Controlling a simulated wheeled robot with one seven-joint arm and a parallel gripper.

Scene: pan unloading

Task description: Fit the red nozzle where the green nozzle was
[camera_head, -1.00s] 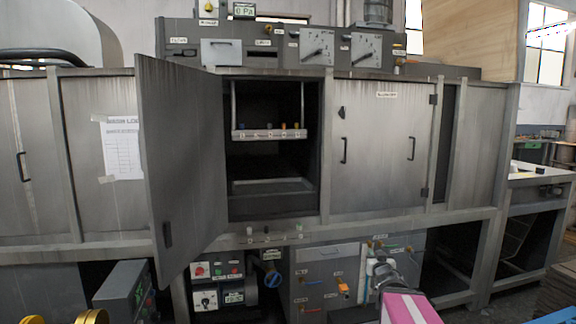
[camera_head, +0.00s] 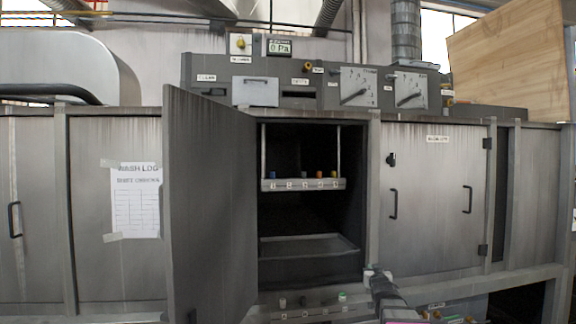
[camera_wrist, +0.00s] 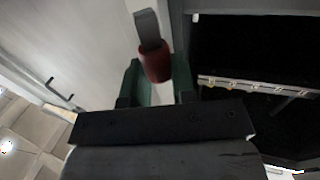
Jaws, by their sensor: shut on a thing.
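In the wrist view my gripper (camera_wrist: 156,80) is shut on the red nozzle (camera_wrist: 155,64), held between its green fingers; a flat grey piece (camera_wrist: 149,30) extends from the nozzle. In the head view my gripper (camera_head: 376,273) is small, in front of the cabinet, right of and below the opening; the nozzle is not clear there. Inside the opening hangs a pale bar (camera_head: 310,185) with blue, grey, orange and yellow nozzles along its top and a gap after the blue one. A green nozzle (camera_head: 342,297) stands on the ledge below the opening.
The open cabinet door (camera_head: 208,205) swings out at the left of the opening. A closed door (camera_head: 435,200) is at the right. A tray (camera_head: 310,247) lies beneath the bar. Two dull nozzles stand on the ledge (camera_head: 315,314). The space before the bar looks clear.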

